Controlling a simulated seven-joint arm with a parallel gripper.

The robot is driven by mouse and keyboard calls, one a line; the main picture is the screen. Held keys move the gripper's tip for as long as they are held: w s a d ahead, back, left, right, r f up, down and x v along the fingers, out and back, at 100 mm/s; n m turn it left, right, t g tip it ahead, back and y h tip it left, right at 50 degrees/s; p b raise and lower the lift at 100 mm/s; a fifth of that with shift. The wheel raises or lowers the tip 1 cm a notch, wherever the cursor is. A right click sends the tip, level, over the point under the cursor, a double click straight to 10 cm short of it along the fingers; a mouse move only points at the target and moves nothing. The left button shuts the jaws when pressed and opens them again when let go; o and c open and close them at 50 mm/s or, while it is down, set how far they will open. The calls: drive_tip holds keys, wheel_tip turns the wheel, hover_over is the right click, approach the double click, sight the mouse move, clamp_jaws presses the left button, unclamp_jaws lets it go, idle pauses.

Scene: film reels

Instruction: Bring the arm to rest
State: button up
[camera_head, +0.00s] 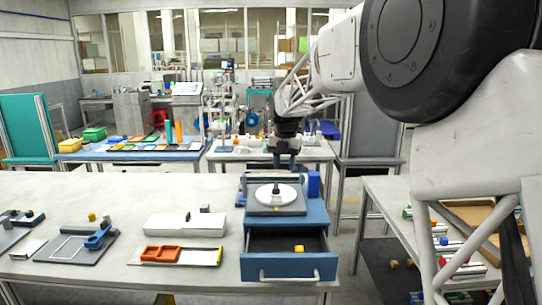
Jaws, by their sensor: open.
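My arm reaches in from the upper right of the head view. My gripper (284,162) points down and hangs at the back of a blue drawer unit (315,216), with its jaws open. Below and in front of it, a round white reel (262,196) with a dark hub (276,188) lies on a dark plate (294,211) on top of the unit. I see nothing held in the gripper. The fingertips are small and partly blend into the background, so their height above the plate is hard to tell.
The unit's drawer (290,268) is pulled out toward the front, with a yellow block (299,249) inside. On the white table (130,192) to the left are an orange tray (163,254), a white box (184,225) and a blue-handled device (99,237). A side table with parts stands right.

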drive_tip(key=s+d+r+m, duration=0.1)
drive_tip(key=s+d+m, duration=0.2)
drive_tip(key=s+m, duration=0.35)
drive_tip(key=s+d+r+m+t, duration=0.1)
drive_tip(key=s+d+m, duration=0.25)
drive_tip(key=s, duration=0.65)
drive_tip(key=s+d+r+m, duration=0.1)
drive_tip(key=s+d+m, duration=0.2)
drive_tip(key=s+m, duration=0.4)
drive_tip(key=s+d+f+m, duration=0.1)
drive_tip(key=s+f+m, duration=0.2)
drive_tip(key=s, duration=0.6)
drive_tip(key=s+d+f+m+t, duration=0.1)
drive_tip(key=s+d+f+m, duration=0.1)
drive_tip(key=s+m, duration=0.5)
drive_tip(key=s+d+f+m, duration=0.1)
drive_tip(key=s+f+m, duration=0.3)
drive_tip(key=s, duration=0.7)
drive_tip(key=shift+s+d+f+m, duration=0.25)
drive_tip(key=shift+s+m, duration=0.15)
drive_tip(key=shift+m, duration=0.4)
